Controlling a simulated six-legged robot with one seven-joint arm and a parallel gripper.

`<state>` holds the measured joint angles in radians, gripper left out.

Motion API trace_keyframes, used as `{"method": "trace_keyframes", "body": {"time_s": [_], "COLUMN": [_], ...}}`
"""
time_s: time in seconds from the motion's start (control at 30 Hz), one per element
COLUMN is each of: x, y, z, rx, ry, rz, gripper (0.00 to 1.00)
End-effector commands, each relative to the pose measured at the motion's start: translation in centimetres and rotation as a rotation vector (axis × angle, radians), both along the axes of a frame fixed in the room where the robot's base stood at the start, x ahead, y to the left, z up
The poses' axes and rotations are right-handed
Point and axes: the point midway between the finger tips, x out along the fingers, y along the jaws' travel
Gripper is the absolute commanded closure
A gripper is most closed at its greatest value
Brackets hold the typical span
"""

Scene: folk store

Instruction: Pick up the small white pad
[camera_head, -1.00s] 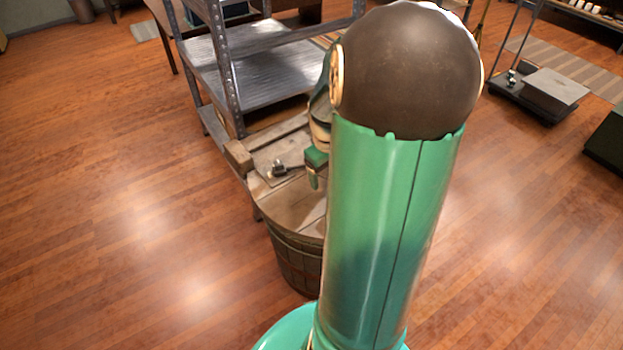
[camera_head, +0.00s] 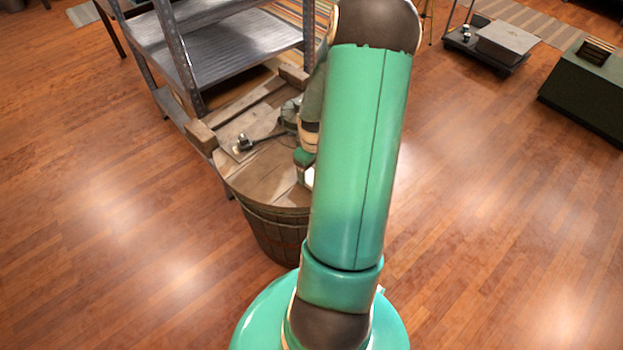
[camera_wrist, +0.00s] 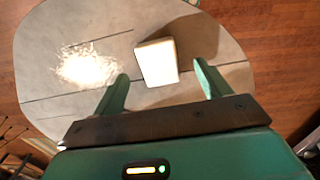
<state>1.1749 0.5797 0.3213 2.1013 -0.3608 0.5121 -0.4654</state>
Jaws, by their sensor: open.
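The small white pad (camera_wrist: 157,62) lies on the round wooden top of a barrel (camera_wrist: 45,50). In the wrist view my gripper (camera_wrist: 161,74) is open, with one finger on each side of the pad's near part and visible gaps on both sides. The fingers do not grip it. In the head view my gripper (camera_head: 304,164) is over the barrel top (camera_head: 262,182), partly hidden behind my arm. A white patch (camera_head: 308,177), seemingly the pad, shows beside it. Most of it is hidden by my arm.
A dark metal tool (camera_head: 245,142) lies on the barrel top's far left side. A metal shelf (camera_head: 220,45) stands right behind the barrel. A grey box (camera_head: 505,42) on a low cart and a dark green chest (camera_head: 590,92) stand at right. Wooden floor is open at left.

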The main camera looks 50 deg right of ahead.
Motion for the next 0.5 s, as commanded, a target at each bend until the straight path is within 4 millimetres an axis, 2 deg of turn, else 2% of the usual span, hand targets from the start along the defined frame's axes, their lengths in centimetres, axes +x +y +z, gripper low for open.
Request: {"method": "trace_keyframes", "body": {"time_s": [0.23,0.5], "x": [0.0,0.0], "y": [-0.2,-0.3], "z": [-3.7,-4.4], "rx": [0.003,0.0], "ry": [0.002,0.0], "rz": [0.001,0.0], "gripper": [0.24,0.24]}}
